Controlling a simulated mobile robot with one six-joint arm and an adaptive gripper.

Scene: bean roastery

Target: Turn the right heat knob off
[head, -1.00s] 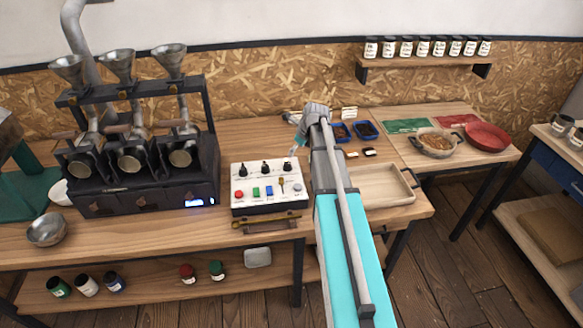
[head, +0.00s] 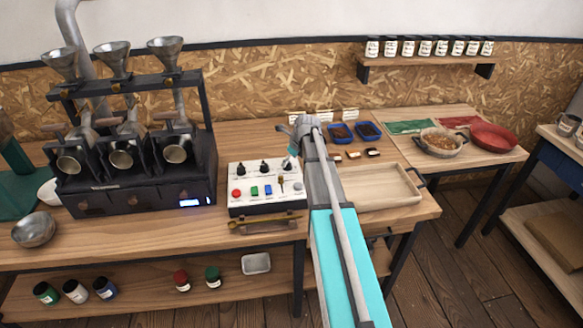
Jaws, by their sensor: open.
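The white control box (head: 265,203) sits on the wooden table right of the roaster. Three black knobs stand in a row along its upper panel. The left knob (head: 240,169) and the middle knob (head: 264,167) are clear to see. The right heat knob (head: 287,163) is partly covered by my gripper (head: 291,152), which is at it from above and the right. My gripper is open; its fingertips are small here, and I cannot tell whether they touch the knob. The direction the right knob points cannot be made out.
Coloured buttons, including a red one (head: 236,193), and a small lever lie below the knobs. The black roaster (head: 135,180) with funnels stands to the left. A wooden tray (head: 375,190) and blue bins (head: 368,131) are to the right.

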